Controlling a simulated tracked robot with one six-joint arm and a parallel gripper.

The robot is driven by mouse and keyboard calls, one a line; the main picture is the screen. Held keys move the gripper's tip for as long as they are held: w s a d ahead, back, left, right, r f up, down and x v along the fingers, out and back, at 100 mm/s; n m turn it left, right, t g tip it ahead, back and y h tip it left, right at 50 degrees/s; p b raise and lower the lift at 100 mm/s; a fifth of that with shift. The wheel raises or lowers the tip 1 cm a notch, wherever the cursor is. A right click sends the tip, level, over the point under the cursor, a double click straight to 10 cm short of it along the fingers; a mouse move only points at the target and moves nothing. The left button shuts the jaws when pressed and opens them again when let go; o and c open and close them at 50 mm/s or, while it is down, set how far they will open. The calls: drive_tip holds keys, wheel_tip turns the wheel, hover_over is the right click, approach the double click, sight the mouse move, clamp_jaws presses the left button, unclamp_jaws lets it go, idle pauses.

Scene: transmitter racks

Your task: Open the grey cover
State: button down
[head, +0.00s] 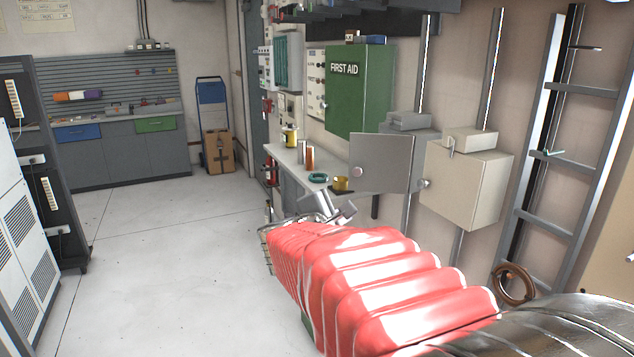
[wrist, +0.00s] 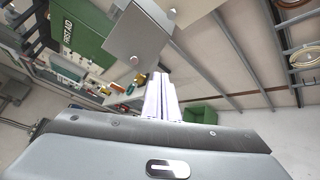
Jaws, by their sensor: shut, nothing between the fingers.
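The grey cover (head: 382,164) is a flat panel with a pinkish round knob (head: 357,172) near its left edge. It appears swung out from its wall box (head: 424,122), jutting left over the bench end; its exact angle is hard to tell. In the wrist view the cover (wrist: 132,38) and its knob (wrist: 133,60) are above my fingertips. My gripper (wrist: 159,78) is shut and empty, apart from the cover. In the head view my gripper (head: 322,202) is below and left of the cover, partly hidden by my red-sleeved arm.
A beige wall box (head: 445,182) with a knob is right of the cover. A green first aid cabinet (head: 360,90) is behind it. A ladder (head: 545,150) is at right. Floor at left is clear.

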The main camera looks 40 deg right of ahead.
drive_tip(key=s+a+f+m+y, duration=0.3)
drive_tip(key=a+f+y, duration=0.1)
drive_tip(key=a, duration=0.8)
drive_tip(key=s+a+f+m+y, duration=0.4)
drive_tip(key=a+y, duration=0.1)
drive_tip(key=a, duration=0.8)
drive_tip(key=s+a+f+m+t+y, duration=0.1)
drive_tip(key=s+a+f+m+y, duration=0.2)
drive_tip(key=a, duration=1)
drive_tip(key=shift+s+f+y, duration=0.25)
drive_tip(key=shift+f+y, duration=0.45)
drive_tip(key=shift+y, duration=0.5)
drive_tip(key=shift+w, duration=0.15)
